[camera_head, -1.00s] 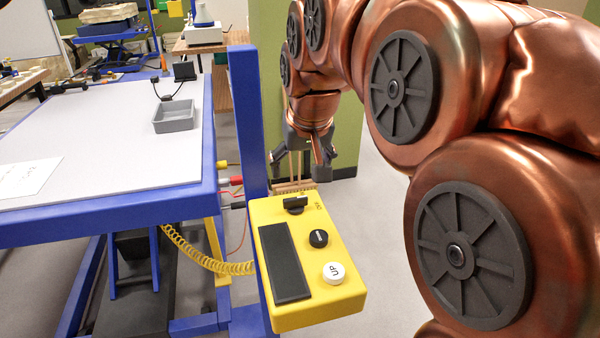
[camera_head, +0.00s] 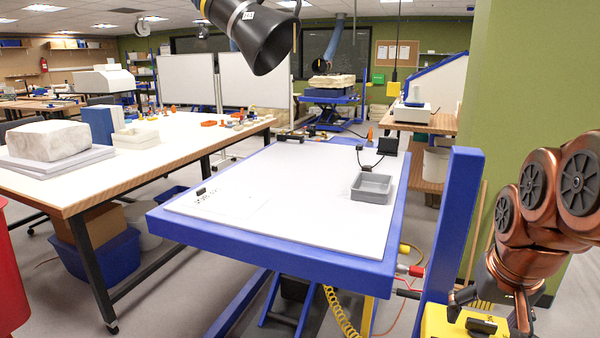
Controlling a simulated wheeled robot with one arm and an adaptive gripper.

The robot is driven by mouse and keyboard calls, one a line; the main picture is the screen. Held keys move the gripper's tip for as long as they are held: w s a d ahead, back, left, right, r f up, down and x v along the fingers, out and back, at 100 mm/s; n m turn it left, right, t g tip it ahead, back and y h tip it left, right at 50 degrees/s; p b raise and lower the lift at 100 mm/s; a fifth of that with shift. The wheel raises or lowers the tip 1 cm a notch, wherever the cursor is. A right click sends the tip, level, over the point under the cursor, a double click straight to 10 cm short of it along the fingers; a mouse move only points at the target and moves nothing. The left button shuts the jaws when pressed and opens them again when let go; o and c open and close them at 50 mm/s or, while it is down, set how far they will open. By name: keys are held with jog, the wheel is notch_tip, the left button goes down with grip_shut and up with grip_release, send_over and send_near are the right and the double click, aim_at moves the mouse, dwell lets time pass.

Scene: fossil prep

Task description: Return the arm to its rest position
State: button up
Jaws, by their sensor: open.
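My copper arm shows at the right edge of the head view, with its links folded over and the wrist pointing down. My gripper (camera_head: 491,308) hangs at the lower right with its dark fingers spread open and nothing seen between them. It is over or in front of the yellow control box (camera_head: 440,322), which is cut off by the bottom edge. I cannot tell whether the fingers touch the box. A black knob (camera_head: 481,326) shows on the box between the fingers.
A blue-framed lift table (camera_head: 270,262) with a white top fills the middle. A grey tray (camera_head: 371,188) sits on it. A blue post (camera_head: 452,225) stands between table and gripper. A wooden bench (camera_head: 60,196) with a pale block (camera_head: 48,141) stands left. A black nozzle (camera_head: 265,40) hangs above.

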jog(key=s+a+f+p, duration=0.1)
jog(key=s+a, duration=0.1)
jog(key=s+a+f+n+g+p, duration=0.1)
jog(key=s+a, duration=0.1)
jog(key=s+a+f+n+g+p, duration=0.1)
jog(key=s+a+p, duration=0.1)
jog(key=s+a, duration=0.1)
jog(key=shift+s+y, duration=0.1)
jog(key=shift+y, duration=0.3)
jog(key=s+a+f+n+g+p, duration=0.1)
jog(key=s+a+f+g+p, duration=0.1)
jog(key=s, duration=0.7)
jog(key=shift+a+f+n+g+p, duration=0.3)
jog(key=shift+a+f+g+p, duration=0.1)
jog(key=shift+a+f, duration=0.4)
